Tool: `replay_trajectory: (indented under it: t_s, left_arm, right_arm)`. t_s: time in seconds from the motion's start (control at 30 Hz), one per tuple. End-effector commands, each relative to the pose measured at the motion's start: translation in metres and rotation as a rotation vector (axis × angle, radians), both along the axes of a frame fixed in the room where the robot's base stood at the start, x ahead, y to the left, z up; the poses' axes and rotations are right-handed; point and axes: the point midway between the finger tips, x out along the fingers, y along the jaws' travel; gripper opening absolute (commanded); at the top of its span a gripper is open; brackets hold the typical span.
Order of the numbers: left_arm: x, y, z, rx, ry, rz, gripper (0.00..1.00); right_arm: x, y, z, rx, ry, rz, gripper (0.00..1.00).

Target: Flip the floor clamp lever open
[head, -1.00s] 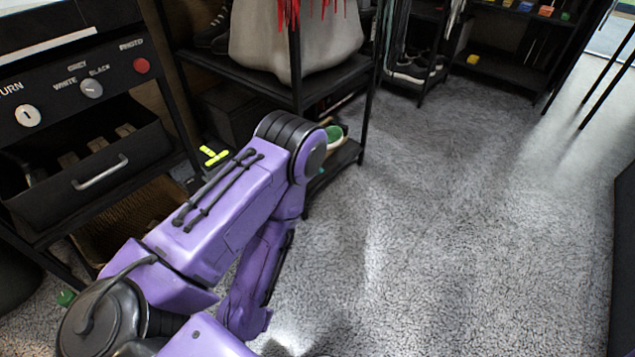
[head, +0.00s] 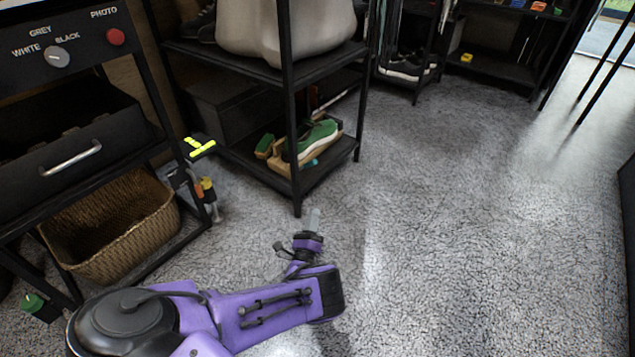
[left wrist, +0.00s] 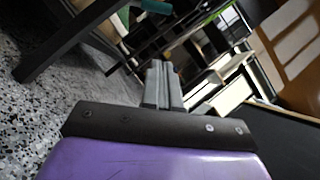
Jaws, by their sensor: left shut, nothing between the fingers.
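A clamp-like device (head: 205,190) with grey and orange parts stands low by the basket and rack. A bright yellow-green bar (head: 200,147) shows just above it; I cannot tell whether this bar is the clamp's lever. My left gripper (head: 313,217) is to the right of the device, over the carpet near the shelf's front leg, and apart from both. Its fingers are shut and empty, also in the left wrist view (left wrist: 163,82). The clamp cannot be made out in the left wrist view. My right gripper is not in view.
A black shelf (head: 327,176) holds a green and tan shoe (head: 310,145) on its low board. A wicker basket (head: 115,230) sits under the black drawer unit (head: 60,165) at left. A small green object (head: 38,305) is at lower left. The carpet to the right is clear.

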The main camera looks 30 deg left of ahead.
Motion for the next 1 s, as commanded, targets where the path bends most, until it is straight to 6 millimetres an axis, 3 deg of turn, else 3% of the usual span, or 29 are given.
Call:
replay_trajectory:
  t_s: [0.27, 0.37, 0.77, 1.0]
  left_arm:
    - [0.003, 0.002, 0.003, -0.001, 0.001, 0.001, 0.00]
    - [0.014, 0.006, 0.007, -0.001, -0.001, 0.000, 0.00]
    - [0.086, 0.033, 0.039, -0.001, -0.001, 0.002, 0.00]
    - [0.095, 0.055, 0.066, 0.001, 0.003, 0.001, 0.00]
  right_arm:
    - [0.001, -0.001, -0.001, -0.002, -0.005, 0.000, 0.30]
    - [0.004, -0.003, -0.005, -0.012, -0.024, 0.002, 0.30]
    - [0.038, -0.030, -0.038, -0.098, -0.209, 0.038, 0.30]
    - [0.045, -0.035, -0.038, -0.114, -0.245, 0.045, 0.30]
